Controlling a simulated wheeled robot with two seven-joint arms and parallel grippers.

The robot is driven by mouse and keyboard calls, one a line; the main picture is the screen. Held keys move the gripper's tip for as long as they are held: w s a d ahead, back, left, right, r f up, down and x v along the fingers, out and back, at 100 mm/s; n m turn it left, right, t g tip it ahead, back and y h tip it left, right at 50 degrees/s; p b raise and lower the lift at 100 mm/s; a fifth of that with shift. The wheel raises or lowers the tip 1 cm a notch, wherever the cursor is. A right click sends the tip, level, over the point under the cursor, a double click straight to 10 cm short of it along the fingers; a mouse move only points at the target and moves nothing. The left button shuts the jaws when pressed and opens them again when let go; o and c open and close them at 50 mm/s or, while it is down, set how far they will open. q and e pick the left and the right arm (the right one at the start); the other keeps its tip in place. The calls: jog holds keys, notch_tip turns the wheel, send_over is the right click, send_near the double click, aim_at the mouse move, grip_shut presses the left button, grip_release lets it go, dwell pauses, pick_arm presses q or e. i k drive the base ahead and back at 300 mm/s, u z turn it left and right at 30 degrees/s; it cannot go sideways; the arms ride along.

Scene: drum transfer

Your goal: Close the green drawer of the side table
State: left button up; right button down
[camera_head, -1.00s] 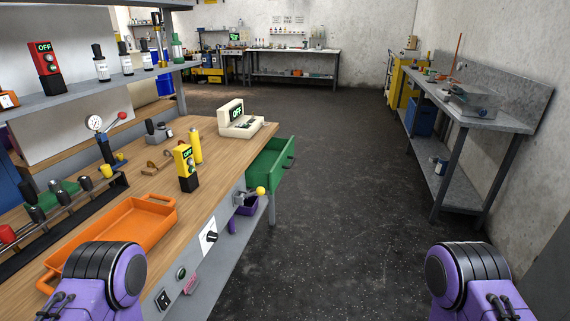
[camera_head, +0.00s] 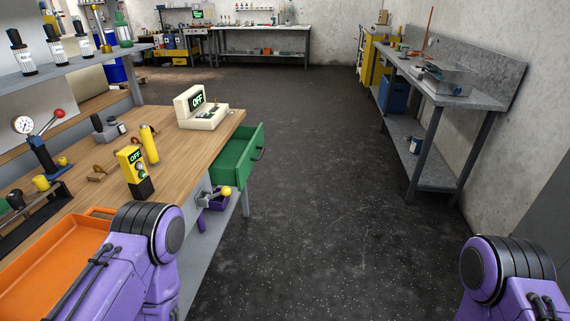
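The green drawer (camera_head: 238,158) is pulled out from the right end of the wooden side table (camera_head: 75,145). Its dark handle (camera_head: 259,142) faces right, toward the open floor. My purple left arm shows at the bottom left, in front of the table, and my purple right arm shows at the bottom right corner. Neither arm touches the drawer.
A yellow-knobbed lever (camera_head: 224,191) juts from the table front near the drawer. A cream device (camera_head: 198,112) stands on the table corner, an orange tray (camera_head: 60,252) nearer. Grey workbenches stand right (camera_head: 455,92) and at the back. Dark floor (camera_head: 310,170) between is clear.

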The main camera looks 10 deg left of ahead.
aim_at(233, 166)
jog(key=z, duration=0.2)
jog(key=i, duration=0.85)
jog(key=u, duration=0.25)
